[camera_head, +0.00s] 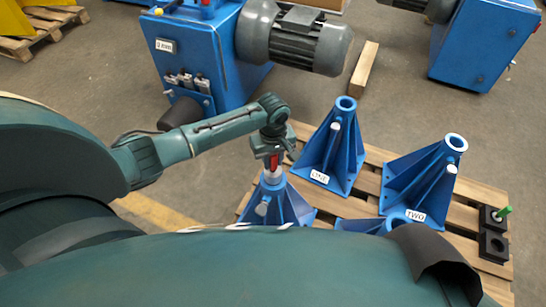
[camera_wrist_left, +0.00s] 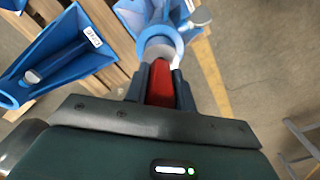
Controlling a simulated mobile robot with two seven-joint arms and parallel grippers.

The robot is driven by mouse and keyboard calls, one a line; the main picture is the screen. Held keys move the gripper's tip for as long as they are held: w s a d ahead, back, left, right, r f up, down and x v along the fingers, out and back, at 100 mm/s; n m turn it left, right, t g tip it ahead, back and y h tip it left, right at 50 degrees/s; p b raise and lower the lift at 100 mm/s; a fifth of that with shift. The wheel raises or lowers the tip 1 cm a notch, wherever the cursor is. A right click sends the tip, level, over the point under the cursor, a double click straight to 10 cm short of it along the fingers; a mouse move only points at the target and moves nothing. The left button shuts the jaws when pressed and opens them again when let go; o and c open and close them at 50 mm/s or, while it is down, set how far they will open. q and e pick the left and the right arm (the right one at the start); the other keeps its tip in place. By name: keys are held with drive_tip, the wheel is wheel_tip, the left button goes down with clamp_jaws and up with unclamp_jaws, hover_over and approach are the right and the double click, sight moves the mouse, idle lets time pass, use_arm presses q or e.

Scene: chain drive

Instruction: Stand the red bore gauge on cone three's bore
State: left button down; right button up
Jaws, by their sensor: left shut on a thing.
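The red bore gauge (camera_head: 273,162) is upright in my left gripper (camera_head: 272,153), which is shut on it. It sits right over the top of a blue cone stand (camera_head: 280,205), whose label I cannot read. In the left wrist view the red gauge (camera_wrist_left: 160,84) is between the fingers (camera_wrist_left: 160,88), and the round top of the stand (camera_wrist_left: 160,45) lies just beyond it. I cannot tell whether the gauge's lower end is in the bore or just above it. My right gripper is not in view.
Black holder blocks (camera_head: 493,245), one with a green-topped piece (camera_head: 503,212), lie at the right. A blue machine with a grey motor (camera_head: 292,38) stands behind.

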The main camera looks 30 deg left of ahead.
use_arm(q)
drive_tip(key=shift+f, duration=0.1)
drive_tip(key=c, duration=1.2)
unclamp_jaws()
drive_tip(key=shift+o, duration=0.2)
